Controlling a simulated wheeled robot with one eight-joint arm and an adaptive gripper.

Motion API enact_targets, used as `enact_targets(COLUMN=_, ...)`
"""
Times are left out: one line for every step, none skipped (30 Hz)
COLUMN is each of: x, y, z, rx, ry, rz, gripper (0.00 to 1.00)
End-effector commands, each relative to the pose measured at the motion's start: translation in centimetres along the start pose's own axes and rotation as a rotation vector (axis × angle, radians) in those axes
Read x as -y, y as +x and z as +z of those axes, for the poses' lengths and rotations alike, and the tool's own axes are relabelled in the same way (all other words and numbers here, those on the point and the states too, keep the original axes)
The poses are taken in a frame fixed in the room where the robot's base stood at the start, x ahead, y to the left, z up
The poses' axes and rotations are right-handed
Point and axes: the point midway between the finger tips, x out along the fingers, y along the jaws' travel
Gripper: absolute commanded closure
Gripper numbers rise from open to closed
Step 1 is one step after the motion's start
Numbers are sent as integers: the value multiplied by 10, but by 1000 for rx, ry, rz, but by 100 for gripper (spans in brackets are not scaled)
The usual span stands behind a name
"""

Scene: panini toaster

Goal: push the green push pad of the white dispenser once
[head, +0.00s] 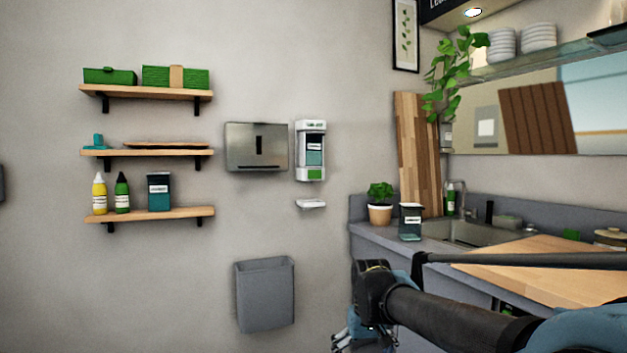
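The white dispenser (311,128) is mounted on the wall, right of a metal towel box. It has a dark label window, and its green push pad (315,174) is at its lower front. A small white drip tray (311,204) sits on the wall below it, apart from it. My gripper (350,340) is at the bottom of the head view, below and right of the dispenser and well apart from it. My dark arm reaches in from the lower right. The fingers are partly cut off by the frame edge, so their opening does not show clearly.
A metal towel box (257,147) is left of the dispenser and a grey bin (264,294) hangs below. The counter (380,238) at right holds a potted plant (380,203) and a container (410,222). Shelves (148,153) are at left. The wall around the dispenser is clear.

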Motion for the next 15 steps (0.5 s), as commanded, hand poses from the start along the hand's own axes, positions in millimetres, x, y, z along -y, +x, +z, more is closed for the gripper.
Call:
enact_targets(x=0, y=0, z=0, rx=0, ry=0, rz=0, gripper=18)
enact_targets(x=0, y=0, z=0, rx=0, ry=0, rz=0, gripper=25)
enact_targets(x=0, y=0, z=0, rx=0, ry=0, rz=0, gripper=34)
enact_targets(x=0, y=0, z=0, rx=0, ry=0, rz=0, gripper=41)
enact_targets(x=0, y=0, z=0, rx=0, ry=0, rz=0, gripper=48)
enact_targets(x=0, y=0, z=0, rx=0, ry=0, rz=0, gripper=57)
enact_targets(x=0, y=0, z=0, rx=0, ry=0, rz=0, gripper=63)
enact_targets(x=0, y=0, z=0, rx=0, ry=0, rz=0, gripper=70)
enact_targets(x=0, y=0, z=0, rx=0, ry=0, rz=0, gripper=79)
enact_targets(x=0, y=0, z=0, rx=0, ry=0, rz=0, gripper=86)
enact_targets(x=0, y=0, z=0, rx=0, ry=0, rz=0, gripper=93)
enact_targets(x=0, y=0, z=0, rx=0, ry=0, rz=0, gripper=100)
enact_targets(x=0, y=0, z=0, rx=0, ry=0, rz=0, gripper=100)
enact_targets(x=0, y=0, z=0, rx=0, ry=0, rz=0, gripper=100)
enact_targets(x=0, y=0, z=0, rx=0, ry=0, rz=0, gripper=100)
